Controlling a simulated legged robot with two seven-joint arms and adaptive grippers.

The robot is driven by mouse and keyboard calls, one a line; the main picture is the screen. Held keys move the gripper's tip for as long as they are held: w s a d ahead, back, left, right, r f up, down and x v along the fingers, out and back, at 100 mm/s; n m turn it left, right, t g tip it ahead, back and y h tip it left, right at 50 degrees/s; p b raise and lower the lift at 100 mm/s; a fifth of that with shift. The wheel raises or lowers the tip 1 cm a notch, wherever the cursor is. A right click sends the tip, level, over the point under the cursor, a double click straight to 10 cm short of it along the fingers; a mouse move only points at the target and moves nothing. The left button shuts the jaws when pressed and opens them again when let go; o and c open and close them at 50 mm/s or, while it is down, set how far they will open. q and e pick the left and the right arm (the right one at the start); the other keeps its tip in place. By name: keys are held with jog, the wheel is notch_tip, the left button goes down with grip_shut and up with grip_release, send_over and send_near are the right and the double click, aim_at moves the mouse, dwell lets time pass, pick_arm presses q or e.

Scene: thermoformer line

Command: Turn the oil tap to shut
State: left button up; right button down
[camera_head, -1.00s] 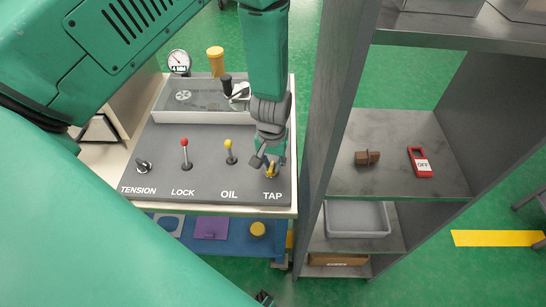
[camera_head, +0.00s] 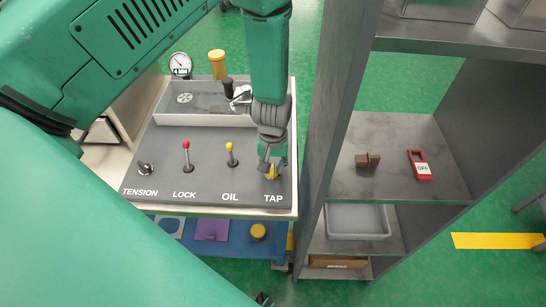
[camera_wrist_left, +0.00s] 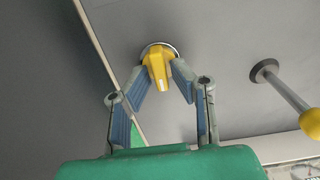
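The oil tap is a small yellow handle (camera_head: 272,175) above the word TAP, at the right front corner of the grey panel (camera_head: 205,170). In the left wrist view the yellow handle (camera_wrist_left: 158,66) sits on a round pale base and points toward my palm. My left gripper (camera_head: 271,168) is down at the tap, with a finger on each side of the handle. In the wrist view the fingertips (camera_wrist_left: 161,72) close in on its sides and appear to touch it. In the head view the fingers partly hide the tap. My right gripper is not seen.
Yellow-topped OIL lever (camera_head: 229,153), red-topped LOCK lever (camera_head: 186,155) and dark TENSION knob (camera_head: 145,168) stand left of the tap. A grey shelf unit (camera_head: 335,120) rises close to the right, holding a brown block (camera_head: 366,161) and a red OFF tag (camera_head: 419,165).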

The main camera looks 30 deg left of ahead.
aim_at(273, 167)
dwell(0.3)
pick_arm(q)
jog(key=shift+r, duration=0.3)
notch_tip(273, 167, up, 11)
jog(key=shift+r, duration=0.15)
dwell(0.3)
